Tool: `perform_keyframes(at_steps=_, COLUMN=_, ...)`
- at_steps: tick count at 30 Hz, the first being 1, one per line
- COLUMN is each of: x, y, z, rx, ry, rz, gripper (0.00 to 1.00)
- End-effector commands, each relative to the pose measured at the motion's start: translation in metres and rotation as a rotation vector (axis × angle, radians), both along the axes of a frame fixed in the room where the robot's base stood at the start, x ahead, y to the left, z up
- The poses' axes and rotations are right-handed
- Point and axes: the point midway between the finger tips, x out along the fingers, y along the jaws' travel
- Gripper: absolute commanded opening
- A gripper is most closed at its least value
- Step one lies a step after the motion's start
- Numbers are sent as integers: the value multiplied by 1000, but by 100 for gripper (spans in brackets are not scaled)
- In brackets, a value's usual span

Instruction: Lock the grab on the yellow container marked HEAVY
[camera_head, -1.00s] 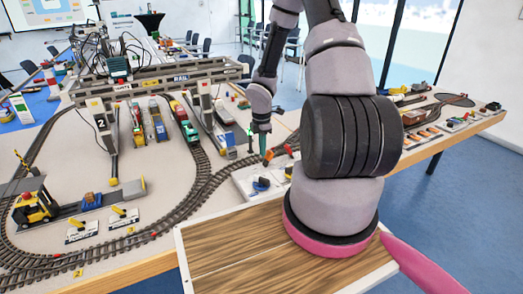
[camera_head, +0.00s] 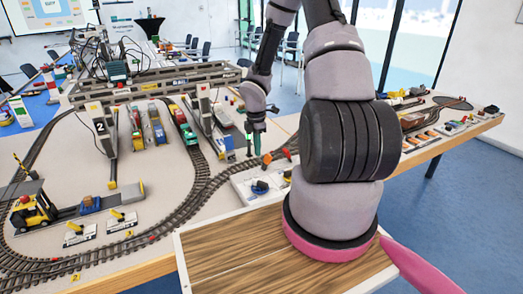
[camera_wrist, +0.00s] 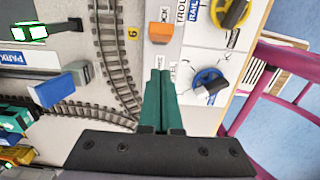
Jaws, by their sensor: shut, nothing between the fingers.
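My gripper (camera_head: 257,150) is shut and empty, its green fingers together. It hangs over the white control panel (camera_head: 240,186) at the table's near edge. In the wrist view the closed fingertips (camera_wrist: 160,76) are below an orange lever (camera_wrist: 161,32), beside a partly hidden label that seems to end in "OCK". Contact cannot be told. The lever also shows in the head view (camera_head: 267,159). A yellow piece (camera_wrist: 16,155) shows at lower left in the wrist view; no HEAVY mark is readable.
The gantry crane (camera_head: 165,80) spans several tracks with coloured wagons (camera_head: 183,128). A yellow forklift model (camera_head: 35,210) stands at left. A second black handle (camera_wrist: 233,14) is at upper right in the wrist view. A wooden board (camera_head: 230,250) lies in front.

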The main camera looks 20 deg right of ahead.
Motion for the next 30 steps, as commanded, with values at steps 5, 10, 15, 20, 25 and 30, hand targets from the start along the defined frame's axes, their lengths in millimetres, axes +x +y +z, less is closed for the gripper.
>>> perform_keyframes(at_steps=5, x=4, y=21, z=21, rx=-1, ry=-5, rz=-5, gripper=0)
perform_keyframes(at_steps=10, x=3, y=14, z=56, rx=-1, ry=-4, rz=-7, gripper=0)
perform_keyframes(at_steps=15, x=4, y=9, z=87, rx=-1, ry=-3, rz=-5, gripper=0)
perform_keyframes(at_steps=20, x=4, y=6, z=103, rx=0, ry=-2, rz=-4, gripper=0)
perform_keyframes(at_steps=25, x=3, y=6, z=109, rx=0, ry=0, rz=-2, gripper=0)
perform_keyframes(at_steps=30, x=3, y=6, z=108, rx=0, ry=0, rz=-2, gripper=0)
